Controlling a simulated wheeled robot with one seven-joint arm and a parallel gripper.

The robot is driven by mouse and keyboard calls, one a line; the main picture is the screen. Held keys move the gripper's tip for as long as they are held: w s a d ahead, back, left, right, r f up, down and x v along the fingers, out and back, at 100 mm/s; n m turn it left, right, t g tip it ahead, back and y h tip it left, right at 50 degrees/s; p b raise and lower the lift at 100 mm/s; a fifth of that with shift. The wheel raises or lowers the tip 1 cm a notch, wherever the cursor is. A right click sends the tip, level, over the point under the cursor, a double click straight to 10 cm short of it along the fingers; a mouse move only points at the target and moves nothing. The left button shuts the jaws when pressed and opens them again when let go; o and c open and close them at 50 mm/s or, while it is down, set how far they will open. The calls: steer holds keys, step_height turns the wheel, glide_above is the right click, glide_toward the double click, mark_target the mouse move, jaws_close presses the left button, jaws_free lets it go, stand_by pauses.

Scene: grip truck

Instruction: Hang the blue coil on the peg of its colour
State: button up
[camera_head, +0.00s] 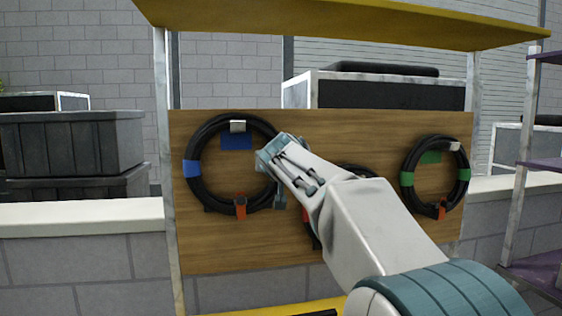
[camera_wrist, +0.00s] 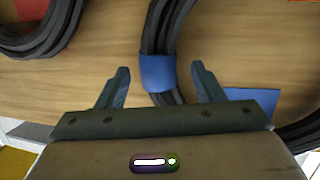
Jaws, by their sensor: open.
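The blue coil (camera_head: 192,169), a black cable loop with blue bands, hangs against the wooden board in the head view. Its top passes at the pale peg (camera_head: 238,126) above a blue patch (camera_head: 236,142). An orange clip shows at its bottom. My gripper (camera_head: 272,178) is at the coil's right side and hides part of it. In the wrist view my gripper (camera_wrist: 160,70) is open, with a blue band (camera_wrist: 158,73) of the coil between its fingers and gaps on both sides. The blue patch (camera_wrist: 252,100) shows at the right there.
A coil with green bands (camera_head: 407,179) hangs at the board's right, by a green patch (camera_head: 430,157). Another coil, mostly hidden behind my arm, shows red at its edge (camera_head: 312,240). A yellow shelf (camera_head: 350,22) spans above the board (camera_head: 200,245). Purple shelves stand at right.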

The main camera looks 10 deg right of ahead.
steer(key=b+v, duration=0.4)
steer(key=v, duration=0.9)
steer(key=s+d+f+g+p, duration=0.1)
steer(key=s+f+g+p, duration=0.2)
steer(key=f, duration=0.6)
steer(key=s+d+f+g+p, duration=0.1)
steer(key=s+d+f+g, duration=0.15)
steer(key=s+f, duration=0.45)
steer(key=s+a+f+g+y+p, duration=0.1)
steer(key=s+f+g, duration=0.2)
steer(key=s+f, duration=0.4)
steer(key=s+a+f+n+g+y+p, duration=0.1)
steer(key=s+f+g, duration=0.3)
steer(key=s+f, duration=0.4)
step_height(320, 180, down, 5)
steer(key=shift+r+y+p, duration=0.15)
steer(key=shift+y+p, duration=0.15)
steer(key=shift+y, duration=0.2)
